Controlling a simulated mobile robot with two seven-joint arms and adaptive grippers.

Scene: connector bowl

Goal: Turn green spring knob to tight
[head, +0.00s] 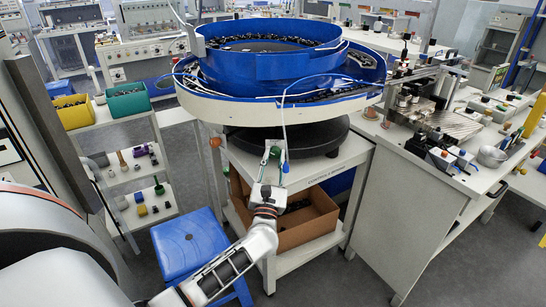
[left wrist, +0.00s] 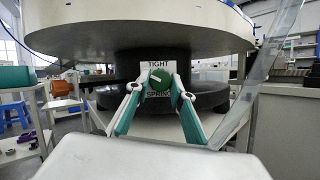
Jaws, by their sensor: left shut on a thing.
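The green spring knob (left wrist: 159,80) is on the front of the bowl's dark base in the left wrist view. A white plate (left wrist: 158,65) behind it reads TIGHT above the knob and SPRING below, the lower word partly covered. The knob's white mark lies near sideways, slightly tilted, not pointing up at TIGHT. My left gripper (left wrist: 160,88) is shut on the knob, one finger on each side. In the head view the gripper (head: 272,160) reaches up to the knob, whose green top (head: 274,151) shows between the fingers. My right gripper is not in view.
The blue bowl (head: 270,65) with dark parts stands above on its stand. An orange knob (head: 215,142) is to the left and a blue knob (head: 285,168) is close on the right. A blue stool (head: 188,240) and a cardboard box (head: 300,225) are below.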

